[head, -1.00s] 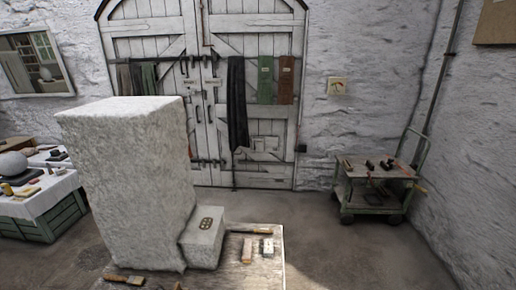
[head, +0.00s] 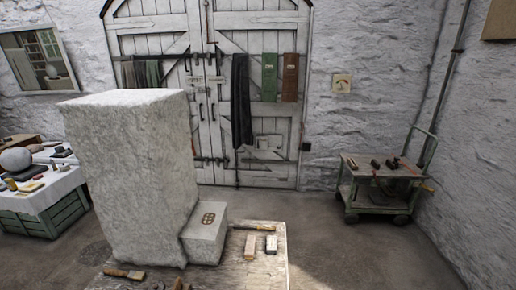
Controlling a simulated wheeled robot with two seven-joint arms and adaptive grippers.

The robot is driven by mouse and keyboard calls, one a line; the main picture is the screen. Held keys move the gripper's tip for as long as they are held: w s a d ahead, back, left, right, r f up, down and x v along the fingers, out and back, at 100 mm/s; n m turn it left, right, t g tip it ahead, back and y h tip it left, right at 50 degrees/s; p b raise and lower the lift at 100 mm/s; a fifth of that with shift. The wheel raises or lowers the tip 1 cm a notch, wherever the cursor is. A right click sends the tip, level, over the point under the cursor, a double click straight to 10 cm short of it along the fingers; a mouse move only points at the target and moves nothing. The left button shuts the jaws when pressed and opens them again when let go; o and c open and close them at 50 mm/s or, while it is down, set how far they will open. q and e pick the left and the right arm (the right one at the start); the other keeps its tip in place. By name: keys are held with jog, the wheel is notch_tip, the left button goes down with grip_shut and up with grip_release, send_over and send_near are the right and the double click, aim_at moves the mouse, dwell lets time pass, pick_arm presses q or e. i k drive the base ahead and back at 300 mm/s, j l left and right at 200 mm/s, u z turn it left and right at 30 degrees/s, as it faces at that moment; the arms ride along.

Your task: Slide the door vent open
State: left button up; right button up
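A white plank double door (head: 212,150) with an arched top stands in the back wall. A small pale panel (head: 268,142), which looks like the door vent, sits low on the right door leaf. It is too small to tell whether it is open or shut. A dark cloth (head: 241,103) hangs on the right leaf, to the left of the panel. Neither of my grippers shows in the head view.
A tall rough white block (head: 130,180) stands in front of the left leaf, on a low worktop (head: 270,272) with tools. A tool cart (head: 380,208) stands at right. A cloth-covered table (head: 45,195) is at left. Floor (head: 325,220) between worktop and cart is clear.

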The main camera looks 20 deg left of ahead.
aim_at(261, 142)
jog(key=z, duration=0.5)
jog(key=i+l, duration=0.1)
jog(key=l, duration=0.25)
jog(key=i+l, duration=0.1)
jog(key=l, duration=0.3)
jog(key=i+l, duration=0.25)
jog(key=l, duration=0.2)
jog(key=i+l+u, duration=0.1)
jog(key=i+l, duration=0.2)
jog(key=i+l+u, duration=0.2)
jog(key=i, duration=0.2)
jog(key=i+l+u, duration=0.15)
jog(key=i+l, duration=0.15)
jog(key=i+l+u, duration=0.1)
jog(key=i+u, duration=0.35)
jog(key=i, duration=0.45)
jog(key=i+u, duration=0.15)
jog(key=i, duration=0.65)
jog(key=i+l+u, duration=0.15)
jog(key=i, duration=0.65)
